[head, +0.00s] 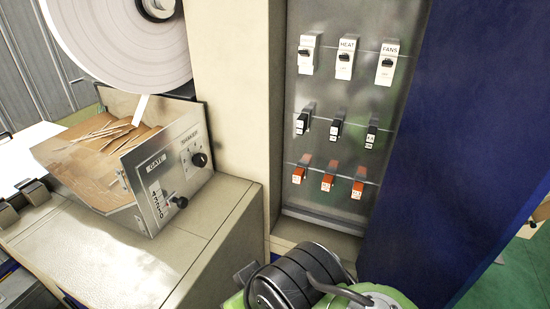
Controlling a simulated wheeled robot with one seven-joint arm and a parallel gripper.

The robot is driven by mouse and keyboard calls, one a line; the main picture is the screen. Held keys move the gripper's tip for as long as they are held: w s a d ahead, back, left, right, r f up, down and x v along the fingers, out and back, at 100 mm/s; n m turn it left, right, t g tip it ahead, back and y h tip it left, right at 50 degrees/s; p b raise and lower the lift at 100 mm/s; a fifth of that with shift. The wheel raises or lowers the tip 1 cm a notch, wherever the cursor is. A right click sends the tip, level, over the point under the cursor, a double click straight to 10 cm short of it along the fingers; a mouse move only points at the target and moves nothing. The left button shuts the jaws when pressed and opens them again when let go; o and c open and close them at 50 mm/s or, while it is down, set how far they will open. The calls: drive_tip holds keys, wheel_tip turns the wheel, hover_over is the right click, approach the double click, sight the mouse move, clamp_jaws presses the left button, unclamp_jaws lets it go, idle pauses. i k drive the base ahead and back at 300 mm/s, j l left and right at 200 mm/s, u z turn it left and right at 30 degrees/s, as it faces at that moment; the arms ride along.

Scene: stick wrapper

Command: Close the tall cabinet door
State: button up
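The tall beige cabinet (232,90) stands in the middle of the head view. Its front is open, showing a grey inner panel (318,90) with rows of switches. A tall dark blue panel (465,120), which looks like the cabinet door, stands open along the right side of the opening. No handle shows on it. Black and green parts of my arm show at the bottom, in front of the cabinet's lower edge. My gripper's fingers are not in view, and I see no contact with the door.
Left of the cabinet, a machine with a clear-sided bin (100,165), a control box (170,170) and a large white paper roll (125,40) sits on a beige counter (130,265). Green floor (510,265) shows at the lower right, beyond the blue panel.

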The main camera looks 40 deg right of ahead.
sight(469, 164)
drive_tip(key=k+l, duration=0.9)
drive_tip(key=l, duration=0.3)
drive_tip(key=k+l+z, duration=0.1)
drive_tip(key=j+z, duration=0.1)
drive_tip(key=j, duration=0.4)
drive_tip(key=k+j, duration=0.15)
drive_tip(key=j, duration=0.35)
drive_tip(key=k+j+z, duration=0.15)
drive_tip(key=j, duration=0.4)
drive_tip(key=i, duration=0.05)
